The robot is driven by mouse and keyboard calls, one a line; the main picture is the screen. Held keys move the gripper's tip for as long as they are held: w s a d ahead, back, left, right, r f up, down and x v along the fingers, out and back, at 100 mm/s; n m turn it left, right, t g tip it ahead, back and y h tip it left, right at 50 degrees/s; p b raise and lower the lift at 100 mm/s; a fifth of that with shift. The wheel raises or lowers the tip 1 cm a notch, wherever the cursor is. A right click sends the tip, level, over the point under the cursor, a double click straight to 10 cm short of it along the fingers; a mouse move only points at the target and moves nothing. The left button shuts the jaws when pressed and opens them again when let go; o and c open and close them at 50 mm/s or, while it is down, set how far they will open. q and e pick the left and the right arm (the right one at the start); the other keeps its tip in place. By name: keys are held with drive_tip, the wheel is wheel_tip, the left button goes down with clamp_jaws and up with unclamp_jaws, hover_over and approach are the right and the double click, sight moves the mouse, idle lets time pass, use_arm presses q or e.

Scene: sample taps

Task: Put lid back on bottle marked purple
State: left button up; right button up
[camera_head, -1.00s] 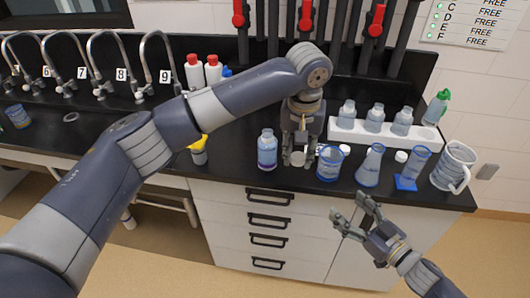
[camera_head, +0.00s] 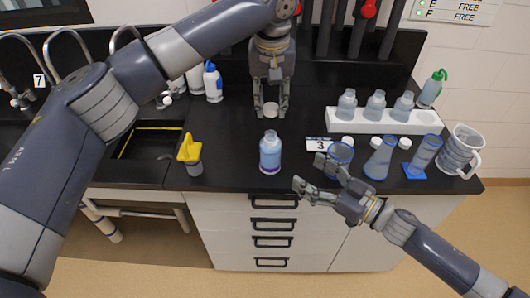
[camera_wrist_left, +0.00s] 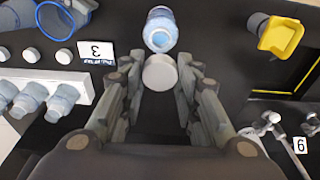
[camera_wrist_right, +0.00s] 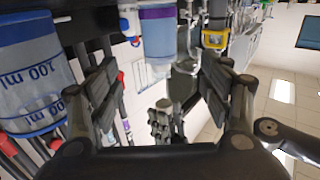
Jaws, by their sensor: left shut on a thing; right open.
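The open-topped bottle with a purple band (camera_head: 270,153) stands upright on the black bench near its front edge. It also shows in the left wrist view (camera_wrist_left: 160,32) and the right wrist view (camera_wrist_right: 157,38). My left gripper (camera_head: 271,111) is shut on a round white lid (camera_wrist_left: 160,72). It holds the lid behind the bottle in the head view, apart from it; its height above the bench is unclear. My right gripper (camera_head: 309,173) is open and empty, at the bench's front edge, right of and nearer than the bottle.
A card marked 3 (camera_head: 320,144), beaker (camera_head: 340,154), flask (camera_head: 379,160), blue-based cylinder (camera_head: 424,155) and large jug (camera_head: 460,151) stand right of the bottle. A white rack (camera_head: 381,121) holds three bottles. A yellow-topped container (camera_head: 190,150) and sink lie left.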

use_arm(q)
drive_tip(key=shift+s+d+r, duration=0.1)
drive_tip(key=shift+s+d, duration=0.05)
drive_tip(key=shift+d, duration=0.1)
drive_tip(key=shift+a, duration=0.15)
use_arm(e)
drive_tip(key=x, duration=1.2)
drive_tip(key=shift+s, duration=0.1)
drive_tip(key=shift+c, duration=0.6)
drive_tip(key=c, duration=1.5)
use_arm(q)
hover_over(271, 134)
drive_tip(key=shift+s+f, duration=0.1)
drive_tip(key=shift+f, duration=2.45)
drive_tip(key=shift+f, duration=0.1)
drive_tip(key=shift+f, duration=0.75)
drive_tip(key=shift+f, duration=0.6)
